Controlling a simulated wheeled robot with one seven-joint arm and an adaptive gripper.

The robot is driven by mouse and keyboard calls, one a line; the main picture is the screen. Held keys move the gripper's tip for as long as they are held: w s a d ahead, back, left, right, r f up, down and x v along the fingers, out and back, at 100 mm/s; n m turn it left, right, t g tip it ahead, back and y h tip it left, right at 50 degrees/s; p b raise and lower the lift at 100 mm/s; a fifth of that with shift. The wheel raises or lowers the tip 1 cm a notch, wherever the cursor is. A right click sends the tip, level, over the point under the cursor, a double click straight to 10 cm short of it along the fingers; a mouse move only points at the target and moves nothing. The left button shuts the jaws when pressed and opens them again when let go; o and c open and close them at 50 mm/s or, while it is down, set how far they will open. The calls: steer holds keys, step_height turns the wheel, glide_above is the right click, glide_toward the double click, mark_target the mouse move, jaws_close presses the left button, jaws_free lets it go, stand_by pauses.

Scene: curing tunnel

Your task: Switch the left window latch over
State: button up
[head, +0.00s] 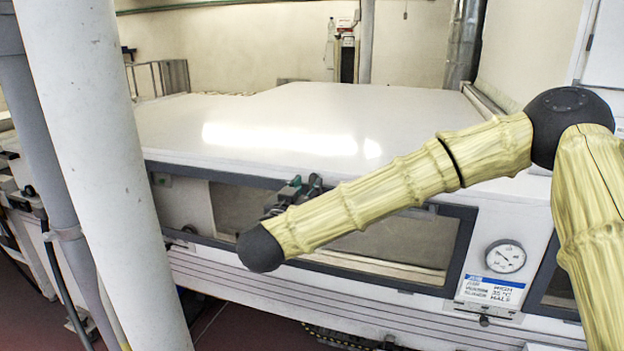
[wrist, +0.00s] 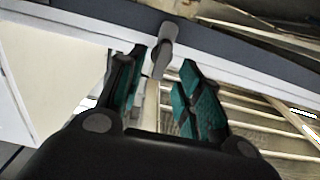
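The latch (wrist: 168,36) is a grey lever on the dark window frame in the wrist view. Its lower end lies between the tips of my gripper (wrist: 163,62), and contact cannot be made out. My gripper's teal-padded fingers are apart, one on each side of the lever. In the head view my gripper (head: 305,186) is at the upper edge of the dark-framed window (head: 462,246), partly behind my arm. I cannot make out the latch beside it there.
The white tunnel top (head: 300,110) spreads behind the window. A thick white pipe (head: 100,160) stands upright at the left front. A round gauge (head: 505,256) and a blue-and-white label (head: 492,289) are right of the window. Pale rods (wrist: 240,117) show behind the window in the wrist view.

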mark_target(312, 183)
steer(key=shift+p+x, duration=0.5)
steer(key=shift+x, duration=1.45)
